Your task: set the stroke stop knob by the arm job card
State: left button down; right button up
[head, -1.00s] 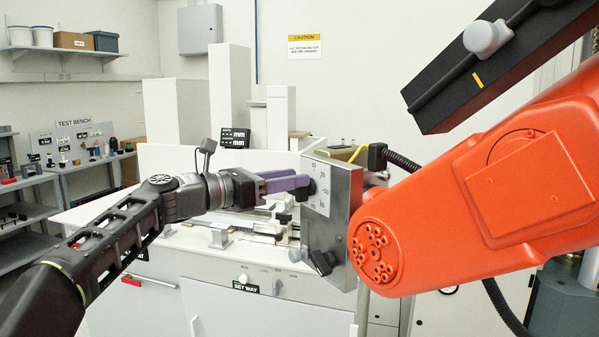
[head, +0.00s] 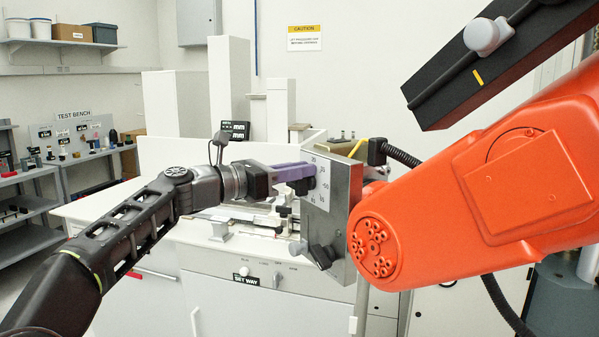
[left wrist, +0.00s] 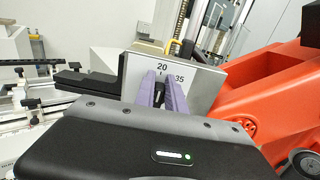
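A grey metal block (head: 343,225) carries a white dial plate (head: 322,208) with numbers such as 35, 50 and 65. In the left wrist view the dial (left wrist: 150,72) shows 20 and 35. A dark knob (head: 303,187) sits at the dial, partly hidden by my fingers. My left gripper (head: 305,172) points right, its purple fingertips at the dial beside the knob. In the left wrist view its fingers (left wrist: 164,88) stand close together with something dark between them; whether they clamp the knob cannot be told. My right gripper is not in view. No job card is readable.
A large orange arm (head: 520,190) stands close right of the block. A black bar with a grey knob (head: 484,36) hangs at upper right. A second black knob (head: 322,257) juts from the block's lower face. A white machine (head: 270,310) stands behind.

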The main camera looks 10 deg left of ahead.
aim_at(320, 185)
pick_arm(q)
jog(key=shift+f, duration=0.5)
jog(key=shift+d+m, duration=0.1)
jog(key=shift+m, duration=0.2)
jog(key=shift+f+b, duration=0.1)
jog(key=shift+b, duration=0.25)
jog(key=m, duration=0.1)
jog(key=m+b, duration=0.1)
jog(key=m, duration=0.1)
jog(key=m+b, duration=0.1)
jog(key=shift+s+d+f+m, duration=0.25)
jog(key=shift+s+d+m, duration=0.1)
jog(key=shift+d+m, duration=0.05)
jog(key=m, duration=0.1)
jog(key=m+b, duration=0.2)
jog(key=shift+s+d+f+m, duration=0.2)
jog(key=shift+s+f+m, duration=0.05)
jog(key=shift+f+m, duration=0.05)
jog(key=m+b, duration=0.1)
jog(key=m, duration=0.1)
jog(key=f+m+b, duration=0.1)
jog(key=m+b, duration=0.1)
jog(key=m, duration=0.1)
jog(key=shift+s+d+b, duration=0.15)
jog(key=shift+d+b, duration=0.05)
jog(key=shift+b, duration=0.1)
jog(key=shift+m+b, duration=0.8)
jog(key=shift+m, duration=1.1)
jog(key=shift+s+a+r, duration=0.1)
